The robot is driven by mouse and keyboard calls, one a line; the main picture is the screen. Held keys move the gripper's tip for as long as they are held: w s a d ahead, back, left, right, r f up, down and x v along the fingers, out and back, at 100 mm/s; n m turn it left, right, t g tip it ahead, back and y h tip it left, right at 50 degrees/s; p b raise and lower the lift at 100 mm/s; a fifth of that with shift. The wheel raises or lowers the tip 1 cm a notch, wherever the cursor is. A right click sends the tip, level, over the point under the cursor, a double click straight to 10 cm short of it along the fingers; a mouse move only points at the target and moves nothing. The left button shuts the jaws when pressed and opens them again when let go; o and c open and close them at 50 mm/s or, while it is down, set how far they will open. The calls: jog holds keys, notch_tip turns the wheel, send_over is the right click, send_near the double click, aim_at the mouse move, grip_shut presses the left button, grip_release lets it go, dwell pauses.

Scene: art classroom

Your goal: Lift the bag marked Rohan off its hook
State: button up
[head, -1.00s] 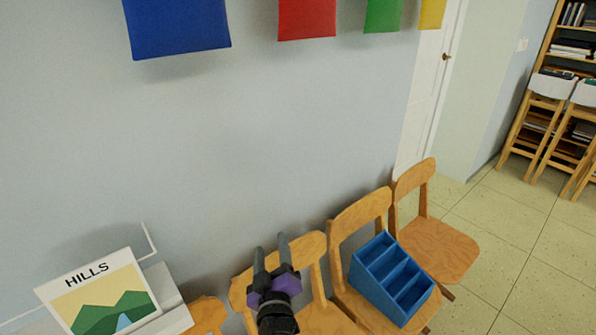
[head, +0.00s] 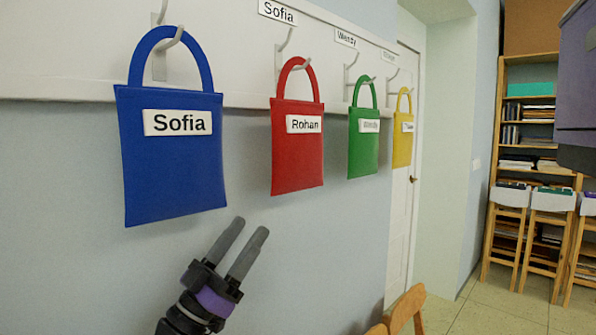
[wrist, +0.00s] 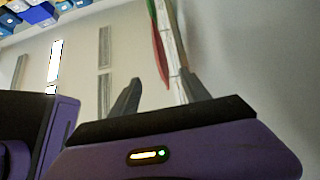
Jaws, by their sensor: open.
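The red bag marked Rohan (head: 297,160) hangs by its handle from a grey wall hook (head: 285,48), second from the left in the head view. A sign reading Sofia (head: 278,11) is above that hook. My gripper (head: 247,226) is open and empty, with its fingers pointing up and to the right. In the head view it appears below and left of the red bag, apart from it. In the wrist view, the fingers (wrist: 162,88) frame a narrow red shape (wrist: 159,45), probably the red bag seen nearly edge-on, with green beyond it.
A blue bag marked Sofia (head: 172,165) hangs to the left. A green bag (head: 364,145) and a yellow bag (head: 403,142) hang to the right. A white rail (head: 240,98) runs along the wall. A wooden chair (head: 405,308) stands below; shelves (head: 528,140) stand at far right.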

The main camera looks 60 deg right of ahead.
aim_at(283, 165)
jog(key=p+x, duration=0.6)
jog(key=shift+r, duration=0.45)
jog(key=x, duration=0.2)
jog(key=b+x, duration=0.1)
jog(key=x, duration=0.2)
jog(key=shift+s+d+f, duration=0.1)
jog(key=shift+d+f, duration=0.05)
jog(key=shift+d, duration=0.15)
jog(key=shift+d+r, duration=0.5)
jog(key=shift+r, duration=0.05)
grip_shut()
jog(key=shift+s, duration=0.1)
jog(key=shift+r, duration=0.1)
jog(key=shift+r, duration=1.35)
